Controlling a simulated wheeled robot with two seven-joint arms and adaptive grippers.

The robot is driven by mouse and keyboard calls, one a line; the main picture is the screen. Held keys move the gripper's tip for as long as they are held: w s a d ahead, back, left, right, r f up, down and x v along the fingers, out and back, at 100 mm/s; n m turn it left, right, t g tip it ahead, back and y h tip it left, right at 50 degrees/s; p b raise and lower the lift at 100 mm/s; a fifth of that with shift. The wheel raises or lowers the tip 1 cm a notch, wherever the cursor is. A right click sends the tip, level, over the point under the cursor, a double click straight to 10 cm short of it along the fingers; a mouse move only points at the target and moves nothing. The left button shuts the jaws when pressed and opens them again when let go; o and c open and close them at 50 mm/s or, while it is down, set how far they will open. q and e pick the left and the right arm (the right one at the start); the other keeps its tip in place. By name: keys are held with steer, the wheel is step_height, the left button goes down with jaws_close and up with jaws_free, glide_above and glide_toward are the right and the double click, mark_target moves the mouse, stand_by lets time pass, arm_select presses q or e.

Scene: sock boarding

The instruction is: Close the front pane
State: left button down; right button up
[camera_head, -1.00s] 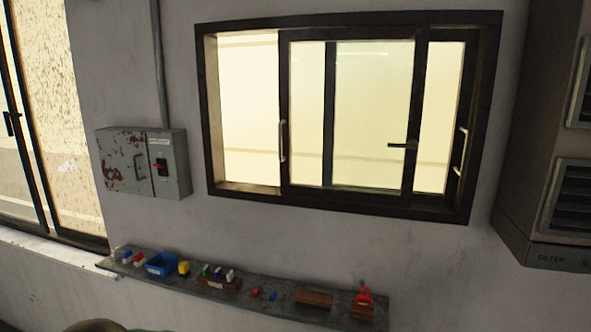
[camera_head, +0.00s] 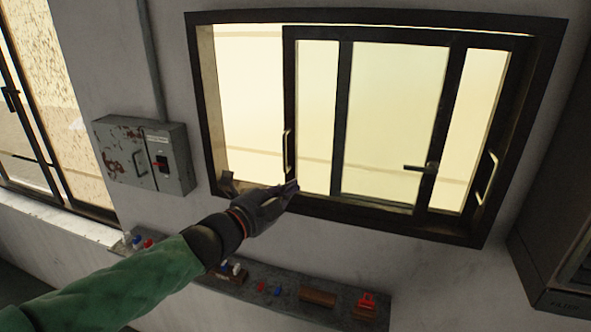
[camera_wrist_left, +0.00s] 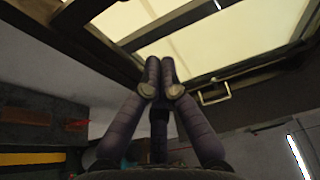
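The window (camera_head: 197,100) is a dark frame with overlapping sliding panes pushed to the right. The pane (camera_head: 289,110) that looks nearest has a pale upright handle (camera_head: 287,153) on its left stile. Left of it is an open gap. A black latch (camera_head: 420,168) sits on a stile farther right. My left gripper (camera_head: 291,187) is below that handle, at the bottom of the frame. My right gripper is out of view.
A grey electrical box (camera_head: 145,155) hangs left of the window. Below, a narrow shelf (camera_head: 335,308) carries a brown block (camera_head: 318,297), a red item (camera_head: 367,300) and small blocks. A dark cabinet (camera_head: 555,190) stands at right. A small dark shape (camera_head: 228,182) sits at the gap's lower left.

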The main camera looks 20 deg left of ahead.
mark_target(306, 165)
arm_select(q)
steer(key=p+x, duration=0.1)
steer(key=x, duration=0.7)
steer(key=shift+w+d, duration=0.15)
steer(key=shift+w, duration=0.2)
steer(key=a+p, duration=0.2)
steer(key=a, duration=0.1)
steer(key=shift+w+a, duration=0.1)
steer(key=shift+w, duration=0.25)
steer(key=shift+a, duration=0.25)
steer(key=shift+f, duration=0.1)
steer(key=shift+a, duration=0.15)
